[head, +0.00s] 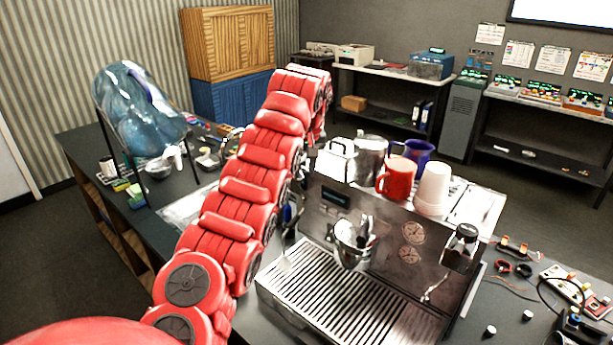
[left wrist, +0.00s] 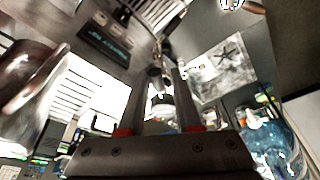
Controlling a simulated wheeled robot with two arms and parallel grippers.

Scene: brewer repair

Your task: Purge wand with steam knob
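The espresso machine (head: 345,215) stands on the dark counter with a slatted drip tray (head: 335,305). A black knob-like part (head: 462,240) sits at its right front, with a short silver wand-like part (head: 432,289) below it. My left arm reaches past the machine's left side and hides that side, its gripper included, in the head view. In the left wrist view my left gripper (left wrist: 157,82) has its fingers apart. A small dark and shiny part lies between or just beyond the tips; contact cannot be told. My right gripper is not in view.
A metal cup-like part (head: 355,235) is at the machine's front. A red mug (head: 397,178), white cups (head: 433,185) and a blue pitcher (head: 418,152) stand on top. A big blue bottle (head: 140,110) is at the back left. Small parts and cables lie on the right.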

